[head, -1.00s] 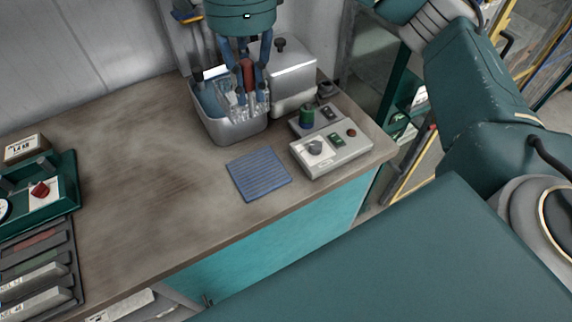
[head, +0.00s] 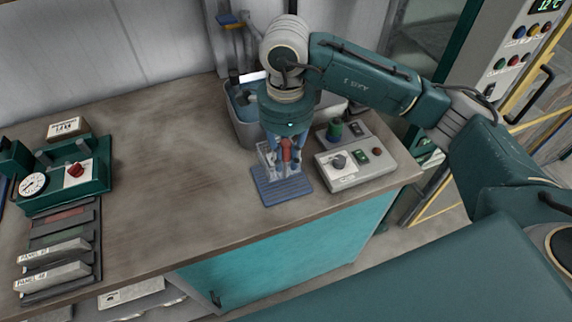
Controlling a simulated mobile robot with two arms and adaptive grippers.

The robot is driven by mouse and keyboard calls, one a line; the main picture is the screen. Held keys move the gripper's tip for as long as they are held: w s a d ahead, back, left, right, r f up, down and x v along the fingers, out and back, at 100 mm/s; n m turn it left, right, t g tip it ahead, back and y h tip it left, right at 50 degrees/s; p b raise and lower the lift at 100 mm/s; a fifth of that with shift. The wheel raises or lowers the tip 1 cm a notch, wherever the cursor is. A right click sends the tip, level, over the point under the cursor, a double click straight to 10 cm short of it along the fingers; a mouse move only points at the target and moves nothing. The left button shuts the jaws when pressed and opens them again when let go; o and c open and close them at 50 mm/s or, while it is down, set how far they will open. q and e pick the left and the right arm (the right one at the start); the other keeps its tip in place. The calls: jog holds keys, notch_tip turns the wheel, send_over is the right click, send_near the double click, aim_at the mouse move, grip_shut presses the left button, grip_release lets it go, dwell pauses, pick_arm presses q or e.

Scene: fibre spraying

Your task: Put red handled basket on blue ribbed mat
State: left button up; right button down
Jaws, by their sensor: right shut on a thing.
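The basket, pale and see-through with a red handle (head: 286,150), is at my right gripper (head: 285,152). My right gripper points down and is shut on the red handle; its fingers and wrist hide much of the basket. The blue ribbed mat (head: 285,192) lies flat on the bench near its front edge. The basket's lower part overlaps the far part of the mat in the picture. I cannot tell whether it touches the mat or hangs just above it. My left gripper is out of view.
A grey control box (head: 357,170) with knobs stands close right of the mat. A grey bin (head: 241,128) stands behind, partly hidden by my right arm. A green gauge unit (head: 92,178) and dark rack (head: 62,240) are at the left. The bench (head: 170,175) between is clear.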

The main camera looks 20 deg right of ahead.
aim_at(286, 169)
notch_tip(286, 169, down, 4)
jog(key=shift+f+p, duration=0.1)
jog(key=shift+p, duration=0.45)
jog(key=shift+f, duration=0.1)
jog(key=shift+f+b, duration=0.2)
jog(key=shift+b, duration=0.15)
jog(key=c, duration=1.6)
grip_release()
jog(key=shift+r, duration=0.1)
